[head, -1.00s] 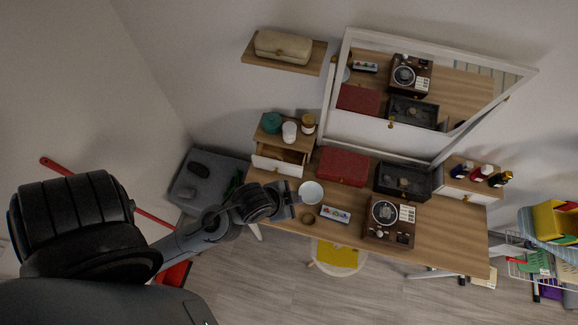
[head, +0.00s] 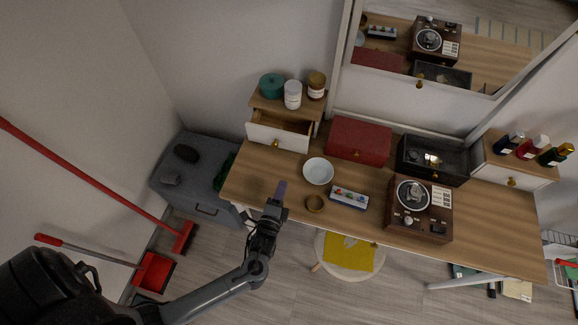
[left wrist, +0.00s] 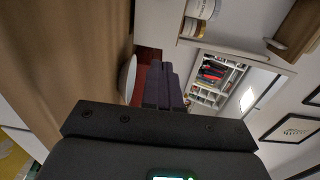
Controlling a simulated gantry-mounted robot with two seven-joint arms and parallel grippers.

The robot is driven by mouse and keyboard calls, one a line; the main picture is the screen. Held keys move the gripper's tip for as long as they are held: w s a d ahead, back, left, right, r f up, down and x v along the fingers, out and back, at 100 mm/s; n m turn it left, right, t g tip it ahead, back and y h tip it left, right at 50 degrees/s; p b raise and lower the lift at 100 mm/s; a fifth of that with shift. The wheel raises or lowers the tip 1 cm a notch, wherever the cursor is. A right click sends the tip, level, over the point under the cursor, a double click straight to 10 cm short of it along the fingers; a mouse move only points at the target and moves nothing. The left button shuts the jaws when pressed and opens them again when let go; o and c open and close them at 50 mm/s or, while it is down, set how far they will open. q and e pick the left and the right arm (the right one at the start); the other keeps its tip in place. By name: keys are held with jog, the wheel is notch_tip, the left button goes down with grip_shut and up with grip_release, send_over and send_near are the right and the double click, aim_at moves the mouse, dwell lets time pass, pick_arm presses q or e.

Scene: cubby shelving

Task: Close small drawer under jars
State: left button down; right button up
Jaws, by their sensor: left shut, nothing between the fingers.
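The small drawer (head: 277,137) has a white front with a gold knob and is pulled open, with its inside showing. It sits in a small wooden-topped unit at the back left of the desk. A teal jar (head: 271,85), a white jar (head: 293,95) and a brown jar (head: 316,85) stand on top. My left gripper (head: 281,188) is shut and empty over the desk's left front, in front of the drawer and apart from it. Its dark fingers (left wrist: 160,85) also show in the left wrist view. My right gripper is not in view.
A grey cabinet (head: 207,194) stands left. Clear desk lies between gripper and drawer.

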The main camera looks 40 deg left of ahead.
pick_arm(q)
jog(key=shift+w+d+f+b, duration=0.15)
jog(key=shift+w+f+b, duration=0.4)
jog(key=shift+f, duration=0.15)
jog(key=shift+w+f+b, duration=0.1)
jog(key=shift+w+b, duration=0.3)
jog(key=shift+w, duration=0.15)
jog(key=b, duration=0.2)
send_near(299, 146)
jog(key=x, duration=0.5)
jog(key=shift+d, duration=0.1)
jog(key=shift+x, duration=1)
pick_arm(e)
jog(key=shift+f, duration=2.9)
